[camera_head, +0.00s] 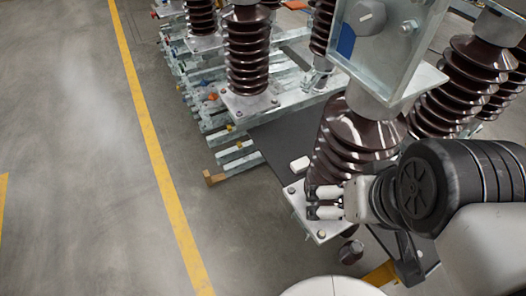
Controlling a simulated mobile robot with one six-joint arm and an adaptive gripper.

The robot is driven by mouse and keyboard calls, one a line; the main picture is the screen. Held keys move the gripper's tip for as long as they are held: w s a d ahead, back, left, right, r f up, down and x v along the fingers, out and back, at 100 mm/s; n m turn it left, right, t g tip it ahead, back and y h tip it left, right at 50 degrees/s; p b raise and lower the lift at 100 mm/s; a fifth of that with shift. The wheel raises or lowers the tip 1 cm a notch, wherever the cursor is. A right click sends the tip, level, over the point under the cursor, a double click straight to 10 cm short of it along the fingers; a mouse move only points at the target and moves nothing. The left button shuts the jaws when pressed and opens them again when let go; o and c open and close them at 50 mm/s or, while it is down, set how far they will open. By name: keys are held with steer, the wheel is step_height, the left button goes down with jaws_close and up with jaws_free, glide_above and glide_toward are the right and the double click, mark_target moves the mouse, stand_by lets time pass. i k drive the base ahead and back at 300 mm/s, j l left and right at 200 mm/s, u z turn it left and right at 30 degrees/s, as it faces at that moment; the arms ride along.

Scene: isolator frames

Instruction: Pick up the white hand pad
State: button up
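The white hand pad (300,164) is a small, pale block with rounded edges. It lies on a dark flat panel (275,144) close to the brown ribbed insulator in the middle. My gripper (311,202) is below and slightly right of the pad in the picture, apart from it. Its two pale fingers with dark tips point left, with a gap between them and nothing seen in the gap. The fingers overlap the metal base plate of the insulator in this view, and I cannot tell their height above it.
A large brown insulator (350,140) with a metal bracket stands right beside the pad. Other insulators (246,55) stand on galvanised rails behind. A dark round object (350,251) is below the gripper. The grey floor (80,150) with a yellow line (150,140) is clear at left.

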mark_target(298, 167)
steer(key=i+j+z, duration=0.1)
steer(key=j+z, duration=0.3)
steer(key=j, duration=0.6)
steer(key=j+z, duration=0.4)
steer(key=j, duration=0.6)
steer(key=i+j, duration=0.15)
steer(key=i, duration=0.25)
steer(key=z, duration=0.05)
